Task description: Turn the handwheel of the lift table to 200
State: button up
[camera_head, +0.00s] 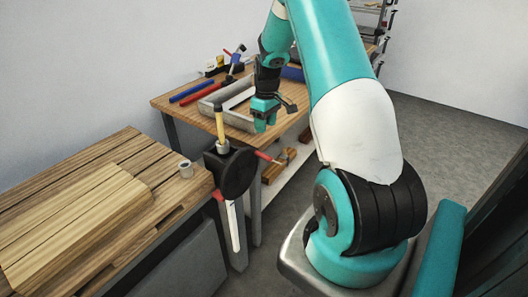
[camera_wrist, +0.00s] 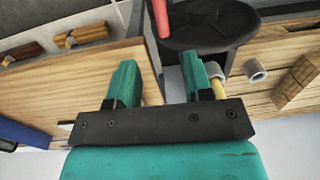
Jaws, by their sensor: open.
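The handwheel (camera_head: 237,174) is a black disc at the right end of the slatted lift table (camera_head: 90,160). My gripper (camera_head: 263,122) is open and empty, above and to the right of the disc. In the wrist view, my open fingers (camera_wrist: 158,82) show with the black disc (camera_wrist: 205,24) beyond. The tan handle (camera_wrist: 216,88) is partly hidden behind the right finger; contact cannot be told. No number is readable.
A workbench (camera_head: 190,101) behind holds a grey tray (camera_head: 208,104), red and blue tools and brushes. Open floor (camera_head: 440,90) lies at the right.

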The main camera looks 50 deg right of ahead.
jog(key=f, duration=0.4)
jog(key=f+p, duration=0.1)
jog(key=f, duration=0.6)
jog(key=shift+a+f, duration=0.4)
grip_shut()
